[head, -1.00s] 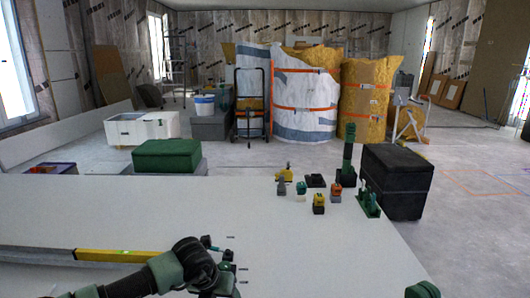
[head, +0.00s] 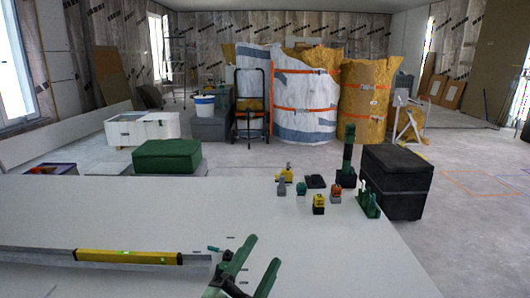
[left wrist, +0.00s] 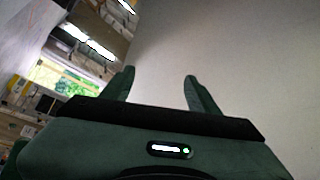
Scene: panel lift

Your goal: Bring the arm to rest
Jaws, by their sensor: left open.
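My left gripper (head: 265,250) is at the bottom centre of the head view, over the front part of the white surface. Its two green fingers are spread apart and point up and to the right, with nothing between them. In the left wrist view its fingers (left wrist: 159,76) also stand apart and empty, against a plain pale surface. Most of my left arm is outside the head view. My right gripper is not in view.
On the white surface (head: 110,215), a yellow level (head: 128,257) lies at the front left. A small teal-handled tool (head: 214,249) lies beside my gripper. Several small tools and a green holder (head: 368,203) stand at the back right. A black box (head: 398,180) is beyond. The surface's middle is clear.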

